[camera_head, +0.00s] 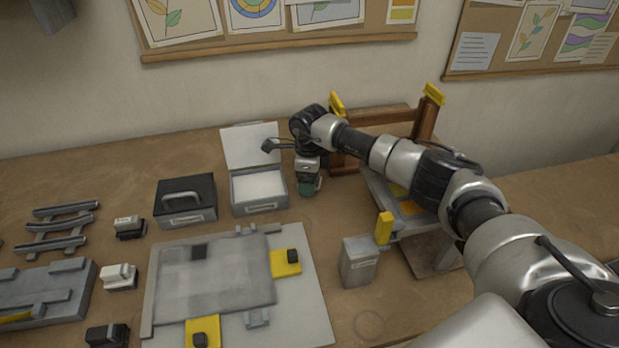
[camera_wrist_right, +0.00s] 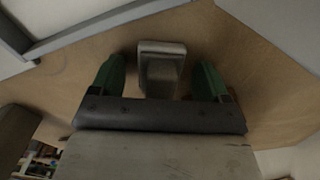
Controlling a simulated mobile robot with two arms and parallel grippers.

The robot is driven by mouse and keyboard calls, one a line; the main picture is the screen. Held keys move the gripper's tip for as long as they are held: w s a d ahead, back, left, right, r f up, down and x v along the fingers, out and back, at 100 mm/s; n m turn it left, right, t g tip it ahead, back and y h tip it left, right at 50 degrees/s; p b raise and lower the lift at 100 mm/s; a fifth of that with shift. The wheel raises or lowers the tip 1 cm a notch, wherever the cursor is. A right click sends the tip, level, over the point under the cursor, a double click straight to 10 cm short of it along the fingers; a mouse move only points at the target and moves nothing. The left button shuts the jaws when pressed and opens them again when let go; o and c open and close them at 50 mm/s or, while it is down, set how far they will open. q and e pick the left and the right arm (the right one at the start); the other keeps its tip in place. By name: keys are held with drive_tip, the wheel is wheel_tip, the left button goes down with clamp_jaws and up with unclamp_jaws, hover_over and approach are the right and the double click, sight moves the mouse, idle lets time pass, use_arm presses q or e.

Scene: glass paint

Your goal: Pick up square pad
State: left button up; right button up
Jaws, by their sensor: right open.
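A small grey block with a squarish top (camera_wrist_right: 161,66), which looks like the square pad, stands on the table in the right wrist view. My right gripper (camera_wrist_right: 158,82) is open, with one green finger on each side of the block. Gaps show between the fingers and the block. In the head view my right gripper (camera_head: 309,187) points down at the table, just right of the open grey box. There the pad cannot be made out behind the gripper. My left gripper is not in view.
The open grey box (camera_head: 259,206) and a black case with a handle (camera_head: 186,213) stand left of my gripper. A wooden frame (camera_head: 384,117) with yellow parts stands close behind and right. A grey canister (camera_head: 359,267) and a board with a glass-like sheet (camera_head: 309,313) are nearer.

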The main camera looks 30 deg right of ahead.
drive_tip(key=c, duration=1.1)
drive_tip(key=shift+r, duration=0.1)
drive_tip(key=shift+r, duration=0.1)
drive_tip(key=shift+r+b, duration=1.7)
drive_tip(key=shift+r, duration=7.2)
drive_tip(key=shift+o, duration=1.3)
drive_tip(key=shift+c, duration=0.5)
